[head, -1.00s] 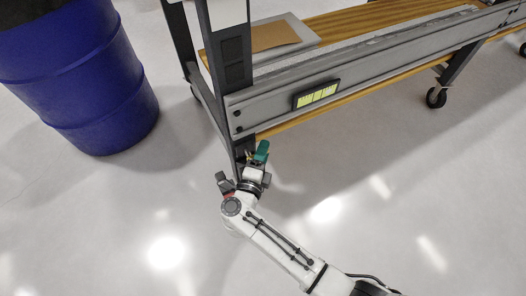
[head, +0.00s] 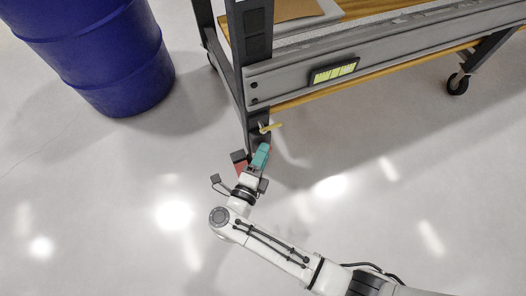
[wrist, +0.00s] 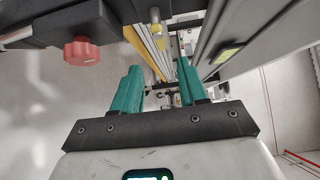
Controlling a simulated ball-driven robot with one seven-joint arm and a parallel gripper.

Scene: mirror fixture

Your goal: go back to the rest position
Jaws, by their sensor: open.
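My gripper (head: 262,155) has teal fingers and is in the head view just below the dark upright post (head: 237,60) of a wheeled bench. It stands apart from the small yellow lever (head: 272,127) on the post. In the wrist view the two fingers of my gripper (wrist: 158,82) are spread, with nothing held between them. A red knob (wrist: 81,50) on a black bar is at the upper left of that view.
The bench's grey rail (head: 390,52) with a lit display (head: 334,71) runs to the upper right. A caster wheel (head: 457,84) is below it. A blue drum (head: 100,50) stands at the upper left. The pale floor (head: 110,190) around my arm is clear.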

